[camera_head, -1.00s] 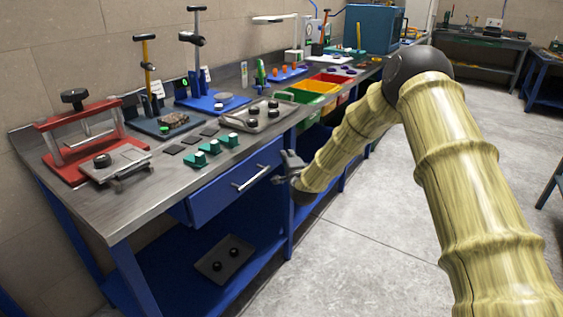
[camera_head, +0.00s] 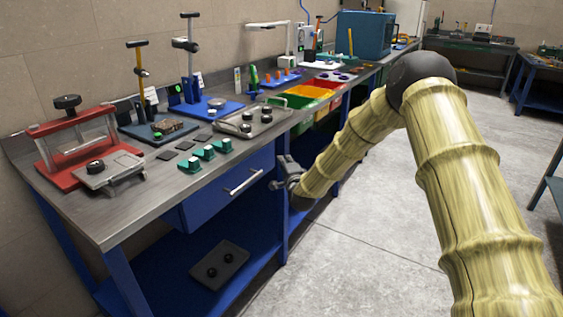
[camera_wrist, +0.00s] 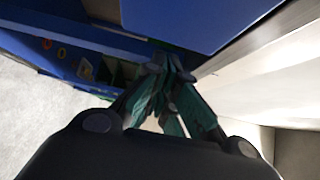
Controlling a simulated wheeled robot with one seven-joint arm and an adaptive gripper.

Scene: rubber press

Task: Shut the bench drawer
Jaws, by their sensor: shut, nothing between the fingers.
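The blue bench drawer (camera_head: 226,198) sits under the grey bench top and stands out a little from the bench front. Its silver bar handle (camera_head: 244,181) is on its front face. My gripper (camera_head: 277,185) is shut and empty, just right of the handle and close to the drawer front; I cannot tell whether it touches. In the wrist view my gripper (camera_wrist: 168,100) shows its fingers together, below a large blue panel (camera_wrist: 195,22) that seems to be the drawer front. The handle does not show clearly in that view.
The bench top (camera_head: 140,207) holds a red press (camera_head: 78,150), green-based parts (camera_head: 207,152), a metal tray (camera_head: 247,121) and coloured bins (camera_head: 312,92). A dark tray (camera_head: 219,265) lies on the lower shelf. The floor (camera_head: 365,230) to the right is clear.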

